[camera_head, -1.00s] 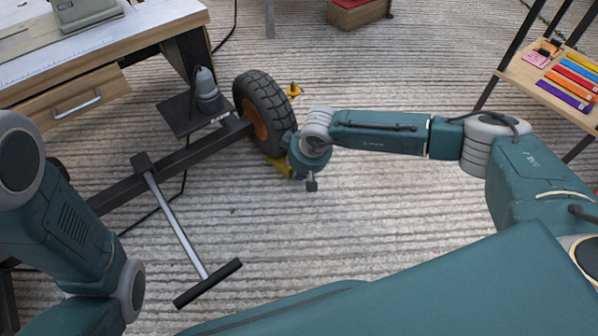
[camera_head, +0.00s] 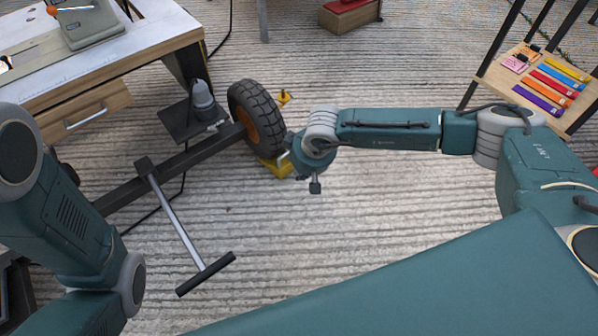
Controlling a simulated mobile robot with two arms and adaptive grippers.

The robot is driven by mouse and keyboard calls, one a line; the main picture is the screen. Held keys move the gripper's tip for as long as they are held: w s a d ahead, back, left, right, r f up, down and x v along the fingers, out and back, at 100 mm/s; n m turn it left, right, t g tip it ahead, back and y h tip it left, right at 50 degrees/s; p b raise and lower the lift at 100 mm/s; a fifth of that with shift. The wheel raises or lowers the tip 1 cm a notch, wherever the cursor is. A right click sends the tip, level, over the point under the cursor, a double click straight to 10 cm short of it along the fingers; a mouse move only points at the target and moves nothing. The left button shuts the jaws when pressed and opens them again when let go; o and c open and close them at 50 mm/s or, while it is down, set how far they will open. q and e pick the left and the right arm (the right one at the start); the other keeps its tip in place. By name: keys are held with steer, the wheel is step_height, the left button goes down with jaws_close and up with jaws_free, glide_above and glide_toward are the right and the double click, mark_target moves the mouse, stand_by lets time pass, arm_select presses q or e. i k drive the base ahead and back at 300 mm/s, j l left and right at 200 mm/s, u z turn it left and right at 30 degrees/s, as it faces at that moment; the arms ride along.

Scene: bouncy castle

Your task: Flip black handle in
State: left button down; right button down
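The black handle (camera_head: 206,274) is a dark crossbar on the end of a silver rod (camera_head: 174,216). The rod slants out from a dark beam (camera_head: 157,178), over the floor toward the bottom of the head view. My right gripper (camera_head: 303,171) is just right of the black wheel (camera_head: 257,117) and its yellow chock, well apart from the handle. It is small and partly hidden by its wrist, so its opening does not show. My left arm runs down the left edge; its gripper is out of view.
A workbench (camera_head: 110,58) with a wooden drawer stands at upper left. A grey device (camera_head: 203,98) sits on a dark plate by the beam. A rack shelf (camera_head: 495,78) with coloured items stands at upper right. The ribbed floor between handle and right arm is clear.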

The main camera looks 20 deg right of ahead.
mark_target(204, 273)
steer(key=k, duration=1)
